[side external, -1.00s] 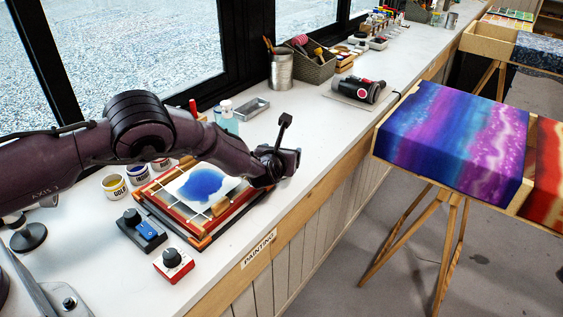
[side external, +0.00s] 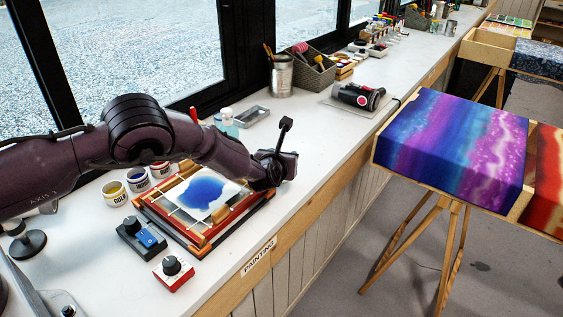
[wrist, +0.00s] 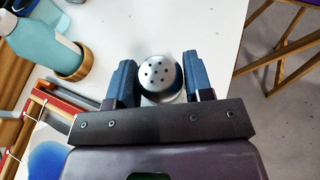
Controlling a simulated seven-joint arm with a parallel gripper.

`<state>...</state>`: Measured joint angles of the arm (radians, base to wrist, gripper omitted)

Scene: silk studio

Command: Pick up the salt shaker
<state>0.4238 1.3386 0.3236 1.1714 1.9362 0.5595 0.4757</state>
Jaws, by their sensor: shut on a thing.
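The salt shaker (wrist: 160,72) has a round silver top with several dark holes. In the wrist view it sits between the two blue fingers of my gripper (wrist: 160,85), which are shut on it. Its lower body is mostly hidden below its top. In the side view my gripper (side external: 282,165) is at the counter's front edge, right of the wooden frame, and the shaker is hidden there. I cannot tell whether the shaker touches the counter.
A wooden frame (side external: 247,212) with a blue-painted sheet (side external: 207,193) lies beneath my arm. A pale blue bottle (wrist: 35,40) with a wooden base shows at upper left in the wrist view. Paint jars (side external: 115,192) and a red-based knob box (side external: 173,272) stand nearby.

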